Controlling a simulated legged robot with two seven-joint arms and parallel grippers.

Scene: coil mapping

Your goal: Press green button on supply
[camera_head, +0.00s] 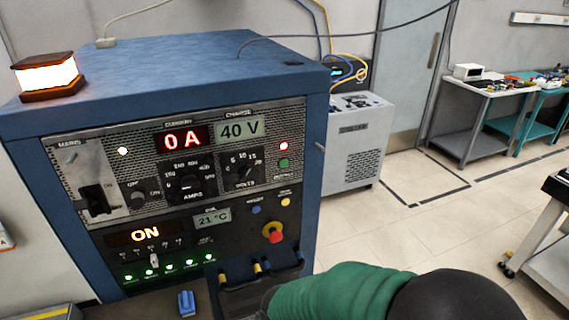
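The supply (180,70) is a large blue cabinet with a grey and black front panel, at the left and middle. The displays read 0 A (183,139) and 40 V (240,128). An arm in a green sleeve with a black joint, apparently my right, crosses the bottom right in front of the cabinet's lower right part. Its gripper is not visible. My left gripper is out of view.
A red emergency knob (273,232) sits low on the panel. A lit orange beacon (47,76) stands on top of the cabinet. A grey unit (358,142) stands behind to the right, with workbenches (490,100) beyond. The floor (430,220) between is clear.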

